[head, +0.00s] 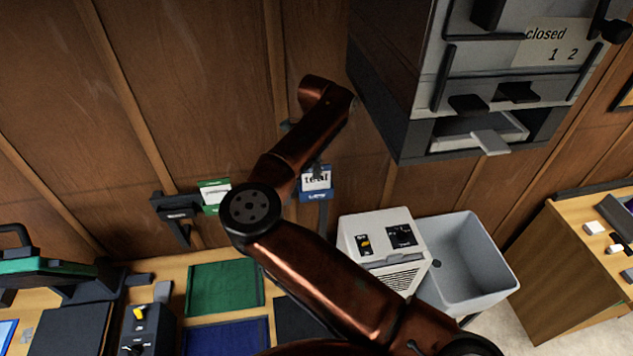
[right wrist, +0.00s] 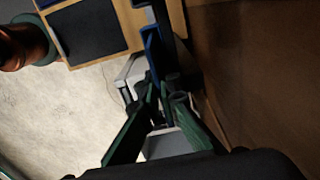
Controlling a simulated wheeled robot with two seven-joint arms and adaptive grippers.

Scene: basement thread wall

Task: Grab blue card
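The blue card (head: 316,190) hangs upright on the wood wall in the head view, below a white label that seems to read "teal". In the right wrist view the blue card (right wrist: 152,52) is a thin, nearly edge-on blue strip near my right gripper's tips. My right gripper (right wrist: 160,94) has green fingers that narrow toward dark tips, right by the card's lower end. Whether the tips touch or pinch the card is unclear. In the head view my copper right arm hides most of that gripper. My left gripper is not in view.
A green card (head: 214,194) hangs on a dark wall holder (head: 177,208) to the left. Below are a green mat (head: 224,286), a blue mat (head: 228,338), a white device (head: 378,240) and a grey bin (head: 466,262). A grey cabinet (head: 405,85) juts out at upper right.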

